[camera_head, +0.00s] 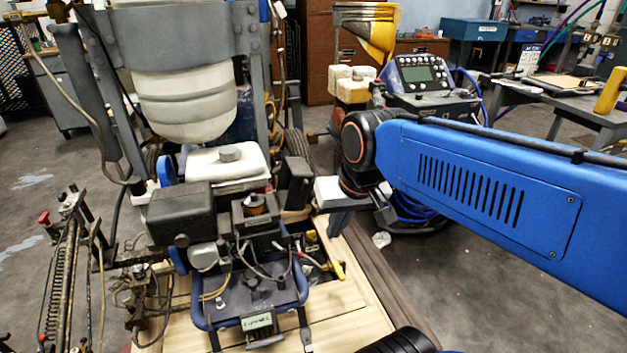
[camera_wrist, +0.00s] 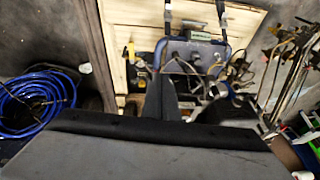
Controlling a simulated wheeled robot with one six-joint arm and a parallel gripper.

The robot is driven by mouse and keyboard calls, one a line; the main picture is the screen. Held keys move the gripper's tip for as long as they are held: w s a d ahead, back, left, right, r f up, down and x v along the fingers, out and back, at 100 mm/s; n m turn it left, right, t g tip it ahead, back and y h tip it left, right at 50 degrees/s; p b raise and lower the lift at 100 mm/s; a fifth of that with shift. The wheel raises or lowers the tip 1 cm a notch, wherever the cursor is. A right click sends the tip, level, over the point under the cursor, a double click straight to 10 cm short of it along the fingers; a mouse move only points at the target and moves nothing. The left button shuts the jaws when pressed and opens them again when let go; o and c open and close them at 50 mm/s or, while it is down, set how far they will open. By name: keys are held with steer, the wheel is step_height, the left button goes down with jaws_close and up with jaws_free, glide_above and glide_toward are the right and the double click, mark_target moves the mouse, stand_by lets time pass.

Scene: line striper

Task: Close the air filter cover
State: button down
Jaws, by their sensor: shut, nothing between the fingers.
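The line striper's engine stands on a wooden pallet (camera_head: 350,312). A dark box-shaped housing with a round orange-brown part (camera_head: 255,205) on top sits at the engine's right side; it looks like the opened air filter. A dark upright panel (camera_head: 294,182) stands just right of it and looks like the air filter cover, swung open. My gripper (camera_head: 340,224) is to the right of the panel, apart from it, fingers pointing down. In the wrist view my gripper (camera_wrist: 163,100) has its fingers together with nothing between them. The cover cannot be made out clearly in the wrist view.
A black box (camera_head: 180,212) sits on the engine's left, with a white tank (camera_head: 228,163) behind. Cables and a blue frame (camera_head: 250,322) are in front. A blue hose coil (camera_wrist: 38,98) and a machine with a screen (camera_head: 425,78) stand right.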

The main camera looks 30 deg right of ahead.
mark_target(295, 186)
steer(key=w+d+r+m+g+y, duration=0.1)
steer(key=w+d+r+m+y, duration=0.15)
steer(key=w+d+m, duration=0.75)
steer(key=w+d+r+m+g+y, duration=0.25)
steer(key=w+d+m, duration=0.45)
steer(key=w, duration=0.4)
steer(key=w+a+f, duration=0.1)
steer(key=a+f, duration=0.7)
steer(key=shift+w+a+f+t, duration=0.15)
steer(key=shift+w+a+t, duration=0.05)
steer(key=shift+w+t, duration=0.25)
steer(key=shift+a, duration=0.1)
